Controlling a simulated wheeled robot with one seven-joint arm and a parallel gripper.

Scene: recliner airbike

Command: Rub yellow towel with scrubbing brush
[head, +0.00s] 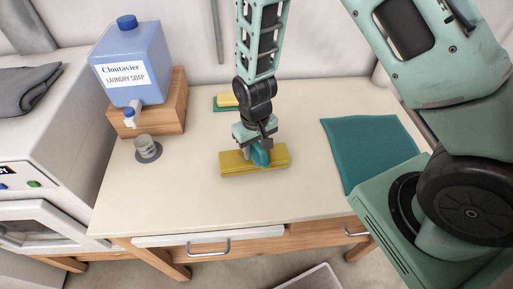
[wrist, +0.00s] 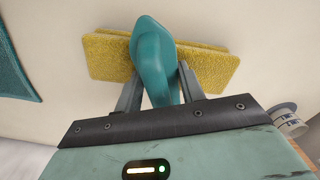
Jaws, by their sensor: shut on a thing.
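A folded yellow towel (head: 235,164) lies on the cream table, left of the teal cloth. My gripper (head: 262,145) is above it, pointing down, shut on the teal scrubbing brush (head: 261,157). In the wrist view the brush (wrist: 151,62) sits between my two fingers (wrist: 157,88), with its rounded end over the yellow towel (wrist: 107,57). The brush appears to touch the towel's top; its underside is hidden, so firm contact cannot be told.
A blue laundry soap jug (head: 133,62) stands on a wooden block (head: 170,112), with a small cup (head: 147,147) below its tap. A yellow-and-teal sponge-like item (head: 228,101) lies behind. A teal cloth (head: 367,150) lies right. The front tabletop is clear.

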